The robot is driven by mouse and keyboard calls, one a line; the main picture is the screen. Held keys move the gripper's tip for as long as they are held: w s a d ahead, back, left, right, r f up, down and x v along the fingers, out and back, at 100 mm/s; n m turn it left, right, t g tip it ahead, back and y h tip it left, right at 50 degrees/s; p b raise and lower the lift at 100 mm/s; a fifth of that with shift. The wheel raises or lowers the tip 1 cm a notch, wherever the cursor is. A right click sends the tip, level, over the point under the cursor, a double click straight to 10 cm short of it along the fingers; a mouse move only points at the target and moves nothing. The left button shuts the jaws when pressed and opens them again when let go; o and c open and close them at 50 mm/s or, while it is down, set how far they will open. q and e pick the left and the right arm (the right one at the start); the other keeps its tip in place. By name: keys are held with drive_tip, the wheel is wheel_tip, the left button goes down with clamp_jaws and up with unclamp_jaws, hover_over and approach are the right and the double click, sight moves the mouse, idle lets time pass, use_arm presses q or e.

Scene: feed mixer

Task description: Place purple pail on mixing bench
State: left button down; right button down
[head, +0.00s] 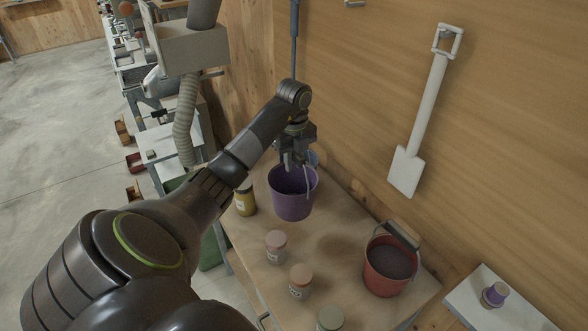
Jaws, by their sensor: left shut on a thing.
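The purple pail (292,203) hangs upright from my left gripper (291,163), which is shut on it at the rim or handle. The exact contact is partly hidden by the gripper. The pail is over the wooden mixing bench (318,258), toward its far part. A soft shadow on the bench lies apart from the pail, so the pail seems to be held above the top. My right gripper is not in view.
A red pail (388,266) with dark contents stands at the bench's right. Jars stand along the left and front: yellow (245,200), pink-lidded (275,246), orange-lidded (299,281) and green-lidded (330,319). A white shovel (421,122) hangs on the wall.

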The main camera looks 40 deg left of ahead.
sight(293, 178)
use_arm(q)
wheel_tip(293, 178, down, 5)
drive_tip(key=b, duration=0.4)
drive_tip(key=shift+f+b, duration=0.45)
drive_tip(key=shift+b, duration=0.15)
drive_tip(key=shift+f+b, duration=0.45)
drive_tip(key=shift+b, duration=0.05)
wheel_tip(293, 178, down, 2)
drive_tip(key=shift+f, duration=0.25)
drive_tip(key=shift+f, duration=0.2)
drive_tip(key=c, duration=1.3)
unclamp_jaws()
